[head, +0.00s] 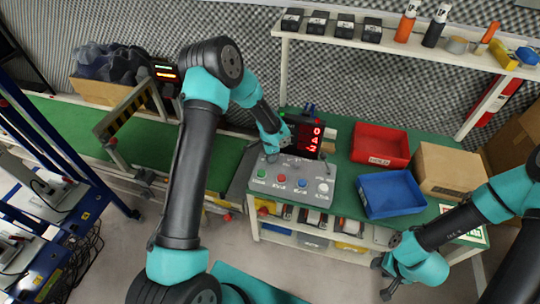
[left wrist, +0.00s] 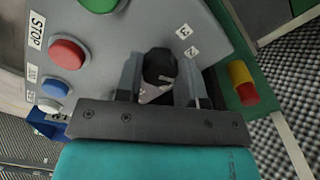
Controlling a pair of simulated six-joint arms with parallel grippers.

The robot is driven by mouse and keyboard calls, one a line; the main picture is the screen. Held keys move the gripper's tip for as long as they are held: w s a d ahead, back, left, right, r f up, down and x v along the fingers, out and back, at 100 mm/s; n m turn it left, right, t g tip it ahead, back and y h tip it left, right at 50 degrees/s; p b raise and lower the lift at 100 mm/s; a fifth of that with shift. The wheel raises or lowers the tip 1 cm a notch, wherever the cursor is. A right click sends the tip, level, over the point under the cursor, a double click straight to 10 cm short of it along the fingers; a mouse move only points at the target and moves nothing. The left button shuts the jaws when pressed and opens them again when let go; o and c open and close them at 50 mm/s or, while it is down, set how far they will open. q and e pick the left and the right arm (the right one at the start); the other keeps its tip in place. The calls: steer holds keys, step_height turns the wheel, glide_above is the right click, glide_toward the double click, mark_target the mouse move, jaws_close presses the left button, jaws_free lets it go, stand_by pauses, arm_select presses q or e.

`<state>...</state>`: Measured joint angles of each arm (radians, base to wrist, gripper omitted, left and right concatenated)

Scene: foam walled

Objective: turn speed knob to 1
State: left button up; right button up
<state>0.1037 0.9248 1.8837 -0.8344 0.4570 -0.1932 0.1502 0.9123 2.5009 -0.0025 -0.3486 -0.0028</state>
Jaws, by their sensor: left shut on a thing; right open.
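The grey control panel (head: 292,178) stands on the green bench, with green, red, blue and white buttons along its front. My left gripper (head: 278,153) is at the panel's back left and hides the knob there in the head view. In the left wrist view the black speed knob (left wrist: 159,66) sits between the two fingers of my left gripper (left wrist: 160,80), which is shut on it. Labels 3 (left wrist: 183,31) and 2 (left wrist: 191,53) show beside the knob. I cannot tell its setting. My right gripper (head: 384,279) is open and empty, low in front of the bench.
A black display (head: 307,137) with red digits stands behind the panel. A red bin (head: 380,145), a blue bin (head: 391,194) and a cardboard box (head: 449,172) are to the right. A conveyor (head: 75,135) is at left. In the left wrist view, the red STOP button (left wrist: 67,53) is near the knob.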

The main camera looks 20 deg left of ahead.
arm_select(q)
steer(key=m, duration=0.4)
steer(key=shift+m, duration=0.3)
stand_by(0.4)
steer(key=o, duration=0.9)
steer(key=r, duration=1.7)
steer(key=shift+w+r, duration=0.2)
steer(key=shift+w, duration=0.05)
